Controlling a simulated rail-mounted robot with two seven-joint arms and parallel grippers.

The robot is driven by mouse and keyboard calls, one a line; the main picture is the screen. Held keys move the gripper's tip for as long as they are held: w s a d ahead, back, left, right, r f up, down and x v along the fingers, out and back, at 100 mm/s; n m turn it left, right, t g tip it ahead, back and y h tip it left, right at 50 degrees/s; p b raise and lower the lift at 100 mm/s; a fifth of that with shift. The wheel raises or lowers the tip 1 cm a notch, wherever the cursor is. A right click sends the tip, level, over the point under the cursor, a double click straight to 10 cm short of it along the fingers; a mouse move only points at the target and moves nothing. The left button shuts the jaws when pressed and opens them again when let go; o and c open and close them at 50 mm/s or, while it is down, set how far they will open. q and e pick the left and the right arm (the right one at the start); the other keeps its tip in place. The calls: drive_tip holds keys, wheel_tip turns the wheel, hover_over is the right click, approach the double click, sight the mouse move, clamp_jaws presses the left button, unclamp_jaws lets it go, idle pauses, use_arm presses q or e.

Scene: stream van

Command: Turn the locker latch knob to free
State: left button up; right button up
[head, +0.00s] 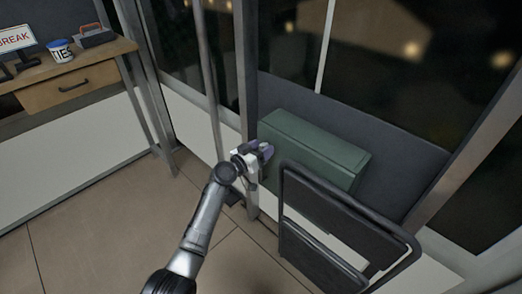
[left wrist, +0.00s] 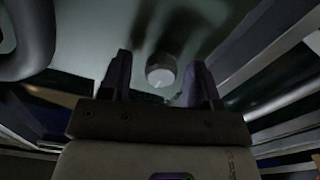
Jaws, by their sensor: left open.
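The green locker (head: 318,142) is against the dark wall panel below the windows. My left gripper (head: 266,151) is at the locker's left front in the head view, and its arm comes up from below. The left wrist view shows a round pale grey latch knob (left wrist: 161,69) on the locker's face, with a small light mark near its lower edge. The two purple-grey fingers of the gripper (left wrist: 161,78) are open, one on each side of the knob, with visible gaps. In the head view the knob is hidden. My right gripper is not in view.
A folding chair (head: 338,205) with a black tubular frame stands close in front of the locker, to the right of my gripper. A metal post (head: 247,75) rises just left of the locker. A wooden desk (head: 75,82) is at far left. The tiled floor at left is clear.

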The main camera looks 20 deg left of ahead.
use_arm(q)
drive_tip(key=shift+c, duration=0.2)
drive_tip(key=c, duration=0.9)
